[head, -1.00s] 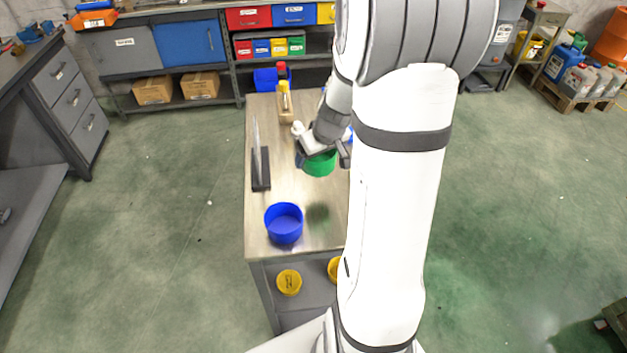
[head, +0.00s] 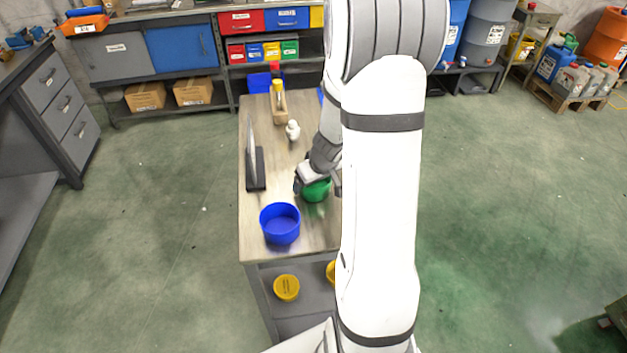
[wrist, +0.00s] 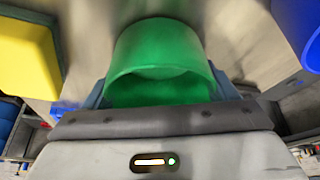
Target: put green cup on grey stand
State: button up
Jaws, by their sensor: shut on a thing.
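The green cup (head: 317,191) is in my gripper (head: 318,182) over the right part of the workbench, behind and right of the blue bowl. In the wrist view the green cup (wrist: 160,60) sits between the fingers, its open rim towards the palm. My gripper is shut on it. I cannot tell whether its base touches the bench top. A dark grey stand-like base (head: 256,170) with a thin upright plate stands at the bench's left edge; I cannot tell if it is the grey stand. My arm hides part of the bench's right side.
The blue bowl (head: 280,223) stands at the bench's near end and shows in the wrist view (wrist: 302,30). A small white object (head: 293,130) and a wooden block with a yellow-topped item (head: 279,105) are farther back. A yellow block (wrist: 25,55) fills the wrist view's left corner.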

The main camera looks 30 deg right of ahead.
jog(key=shift+f, duration=0.2)
jog(key=o, duration=0.9)
jog(key=shift+o, duration=0.2)
jog(key=shift+r, duration=0.15)
